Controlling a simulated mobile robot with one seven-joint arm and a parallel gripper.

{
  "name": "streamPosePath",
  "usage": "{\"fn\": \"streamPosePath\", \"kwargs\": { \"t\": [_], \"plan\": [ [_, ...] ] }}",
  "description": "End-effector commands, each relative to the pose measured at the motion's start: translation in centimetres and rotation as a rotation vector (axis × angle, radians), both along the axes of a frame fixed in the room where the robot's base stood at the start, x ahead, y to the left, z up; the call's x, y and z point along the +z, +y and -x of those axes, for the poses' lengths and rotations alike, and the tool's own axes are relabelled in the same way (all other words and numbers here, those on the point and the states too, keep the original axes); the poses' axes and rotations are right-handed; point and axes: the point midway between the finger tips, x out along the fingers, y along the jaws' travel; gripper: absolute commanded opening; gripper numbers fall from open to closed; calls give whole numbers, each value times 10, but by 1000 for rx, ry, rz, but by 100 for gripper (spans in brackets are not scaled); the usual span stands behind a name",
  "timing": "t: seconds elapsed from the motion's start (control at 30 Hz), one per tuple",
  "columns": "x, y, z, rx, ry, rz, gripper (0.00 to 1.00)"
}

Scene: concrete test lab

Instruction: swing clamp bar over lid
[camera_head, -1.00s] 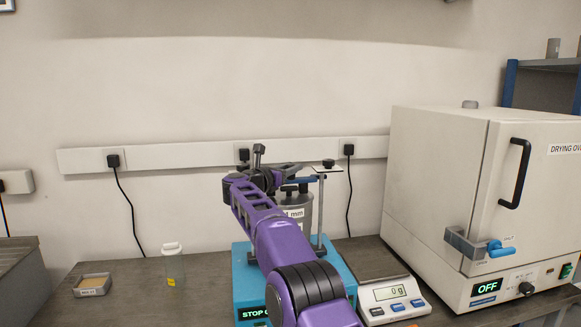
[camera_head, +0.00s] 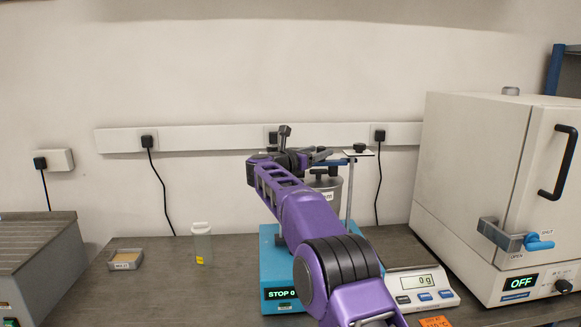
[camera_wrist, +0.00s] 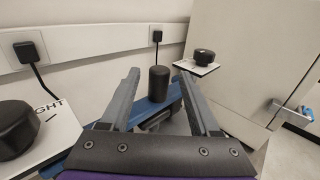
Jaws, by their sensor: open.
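The blue clamp bar (camera_wrist: 142,112) runs crosswise below my gripper in the wrist view; in the head view a short piece (camera_head: 331,161) shows above the grey pot (camera_head: 326,192). An upright black handle (camera_wrist: 158,84) stands at the bar, between the fingers in the picture. My gripper (camera_wrist: 159,74) is open, with a gap on each side of the handle; I cannot tell how deep the handle sits between the fingers. Black knobs on white plates show at left (camera_wrist: 15,130) and right (camera_wrist: 204,56). The lid is mostly hidden by my arm and gripper.
The pot stands on a blue machine base (camera_head: 272,273) reading STOP. A scale (camera_head: 425,285) and the drying oven (camera_head: 470,180) are at right. A clear bottle (camera_head: 202,244) and small tray (camera_head: 125,260) are at left. The wall with sockets is close behind.

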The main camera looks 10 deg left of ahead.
Motion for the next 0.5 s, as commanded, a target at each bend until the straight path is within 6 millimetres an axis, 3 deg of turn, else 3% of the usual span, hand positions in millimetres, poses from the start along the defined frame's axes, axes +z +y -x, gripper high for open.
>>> {"fn": "streamPosePath", "kwargs": {
  "t": [0.5],
  "plan": [
    [-1,48,96,3,0,1,63]
  ]
}}
